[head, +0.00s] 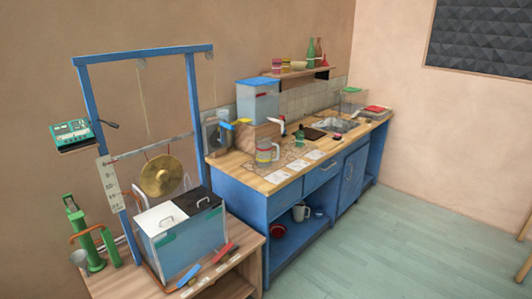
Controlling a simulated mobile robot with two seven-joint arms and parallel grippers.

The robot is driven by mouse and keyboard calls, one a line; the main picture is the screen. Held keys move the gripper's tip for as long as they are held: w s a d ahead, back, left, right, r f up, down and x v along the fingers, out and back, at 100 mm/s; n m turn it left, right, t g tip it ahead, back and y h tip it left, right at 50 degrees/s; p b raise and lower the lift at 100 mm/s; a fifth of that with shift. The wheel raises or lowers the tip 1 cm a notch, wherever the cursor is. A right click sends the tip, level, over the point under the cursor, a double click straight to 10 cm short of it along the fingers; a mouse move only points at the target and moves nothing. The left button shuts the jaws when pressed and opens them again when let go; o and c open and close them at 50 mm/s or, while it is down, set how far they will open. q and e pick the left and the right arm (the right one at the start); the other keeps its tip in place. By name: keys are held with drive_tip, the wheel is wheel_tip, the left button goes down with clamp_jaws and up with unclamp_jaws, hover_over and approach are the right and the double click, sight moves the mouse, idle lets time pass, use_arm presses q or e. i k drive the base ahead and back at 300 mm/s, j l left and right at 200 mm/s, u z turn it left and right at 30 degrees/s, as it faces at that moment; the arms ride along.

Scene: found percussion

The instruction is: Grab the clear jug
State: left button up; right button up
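A clear jug (264,152) stands upright on the wooden counter top (262,184), near its left front part. It looks transparent, with a reddish band near its middle and a handle on its right side. Whether it holds anything is too small to tell. Neither of my grippers shows in the head view, and nothing is holding the jug.
A blue-lidded clear container (257,102) stands behind the jug. A blue frame with a brass gong (161,176) and a lidded tank (183,239) stand to the left. The floor (405,240) before the counter is clear.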

sight(264, 145)
drive_tip(key=i+u, duration=0.15)
drive_tip(key=u, duration=0.15)
drive_tip(key=i+l+u, duration=0.1)
drive_tip(key=u, duration=0.25)
drive_tip(key=i+l+u, duration=0.25)
drive_tip(key=i+l, duration=0.15)
drive_tip(key=i+l+u, duration=0.2)
drive_tip(key=i+l, duration=0.15)
drive_tip(key=l, duration=0.2)
drive_tip(key=i+l, duration=0.2)
drive_tip(key=l, duration=0.15)
drive_tip(key=i+l+u, duration=0.1)
drive_tip(key=i+l, duration=0.3)
drive_tip(key=l, duration=0.25)
